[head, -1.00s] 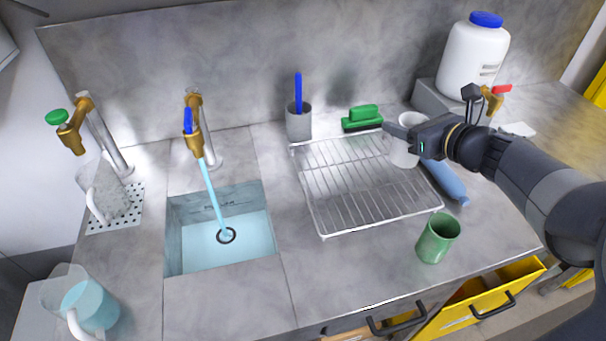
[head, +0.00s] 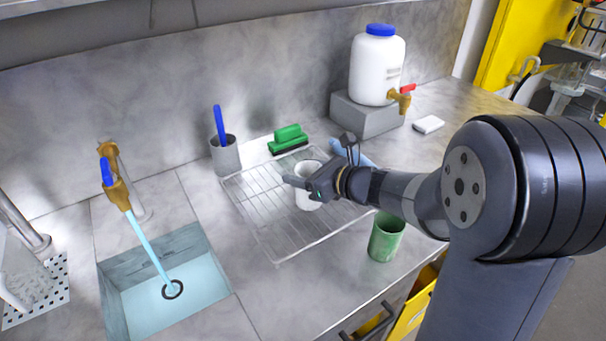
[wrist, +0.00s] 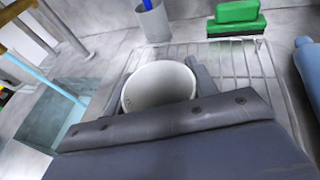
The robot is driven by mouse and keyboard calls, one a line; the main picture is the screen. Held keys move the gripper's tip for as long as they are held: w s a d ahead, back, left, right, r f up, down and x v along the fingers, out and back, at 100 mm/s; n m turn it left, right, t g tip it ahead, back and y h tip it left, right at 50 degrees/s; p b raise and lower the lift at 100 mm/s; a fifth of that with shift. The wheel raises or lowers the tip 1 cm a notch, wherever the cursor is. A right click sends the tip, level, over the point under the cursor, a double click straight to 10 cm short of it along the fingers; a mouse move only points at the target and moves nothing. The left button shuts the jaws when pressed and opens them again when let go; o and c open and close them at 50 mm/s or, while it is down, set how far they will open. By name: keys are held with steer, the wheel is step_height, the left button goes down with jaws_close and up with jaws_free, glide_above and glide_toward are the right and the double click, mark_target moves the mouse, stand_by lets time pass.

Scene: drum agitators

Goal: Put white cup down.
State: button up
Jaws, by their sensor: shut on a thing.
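The white cup (head: 307,174) is upright at the right part of the wire drying rack (head: 254,206). My gripper (head: 297,183) is shut on the cup and hides part of it in the head view. The wrist view shows the cup's open, empty-looking mouth (wrist: 158,88) just beyond my gripper, with the rack's bars (wrist: 228,62) behind it. I cannot tell whether the cup's base touches the rack.
A green cup (head: 386,238) stands right of the rack's front corner. A grey holder (head: 225,156) with a blue-handled tool and a green brush (head: 289,138) stand behind the rack. Water runs from a tap (head: 119,188) into the sink (head: 190,268) at left. The rack's left part is clear.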

steer(key=shift+f, duration=0.2)
steer(key=o, duration=1)
steer(key=shift+o, duration=0.2)
steer(key=shift+r, duration=0.3)
steer(key=v, duration=1.2)
